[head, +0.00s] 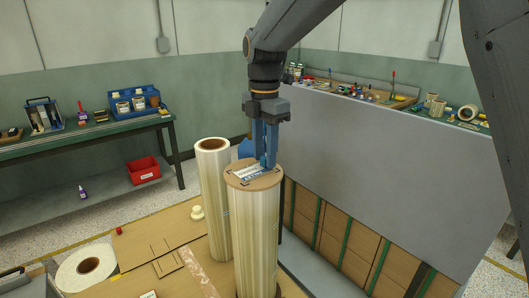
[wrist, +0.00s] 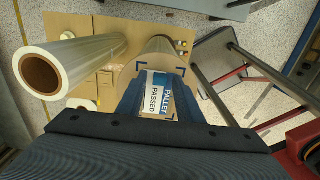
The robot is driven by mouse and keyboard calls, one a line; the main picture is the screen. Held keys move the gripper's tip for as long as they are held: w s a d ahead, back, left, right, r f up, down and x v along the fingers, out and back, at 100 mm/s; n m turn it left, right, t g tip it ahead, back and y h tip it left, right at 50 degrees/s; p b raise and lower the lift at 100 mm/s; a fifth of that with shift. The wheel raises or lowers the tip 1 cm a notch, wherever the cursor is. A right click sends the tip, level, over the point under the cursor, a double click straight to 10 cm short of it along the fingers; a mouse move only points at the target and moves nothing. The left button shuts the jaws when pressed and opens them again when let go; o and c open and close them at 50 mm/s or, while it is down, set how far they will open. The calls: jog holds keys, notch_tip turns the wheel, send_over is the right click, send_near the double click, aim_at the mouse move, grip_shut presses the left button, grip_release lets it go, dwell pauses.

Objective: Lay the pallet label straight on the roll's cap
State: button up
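The pallet label (wrist: 157,95), white and blue with "PALLET PASSED" printed on it, lies on the round brown cap (head: 240,181) of the front roll (head: 256,235). In the wrist view it sits among dark corner marks and looks slightly turned against them. In the head view the label (head: 250,172) shows beside the fingertips. My gripper (head: 265,163) points down at the cap, its blue fingers low over it. In the wrist view my gripper (wrist: 160,90) has its fingers apart, one on each side of the label, with some bare cap showing at the right.
A second wrapped roll (head: 214,190) stands close behind and left of the capped one. A large grey panel (head: 390,140) rises at the right. A workbench (head: 90,138) stands at the left.

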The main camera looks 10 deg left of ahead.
aim_at(265, 166)
jog(key=shift+r, duration=0.1)
notch_tip(265, 166, up, 7)
jog(key=p, duration=0.5)
dwell(0.7)
jog(key=s+d+f+m+b, duration=0.3)
jog(key=d+f+m+b, duration=0.2)
jog(key=d+f+m, duration=1.1)
jog(key=s+d+f+m+b, duration=0.3)
jog(key=s+d+f+m, duration=0.3)
jog(key=d, duration=0.2)
jog(key=s+d+f+m+t+b, duration=0.1)
jog(key=s+d+f+m+b, duration=0.2)
jog(key=s+d+f+m, duration=0.2)
jog(key=s+d+m, duration=0.1)
jog(key=s+d, duration=0.1)
jog(key=d, duration=0.1)
jog(key=shift+d+f, duration=0.15)
jog(key=shift+f, duration=0.2)
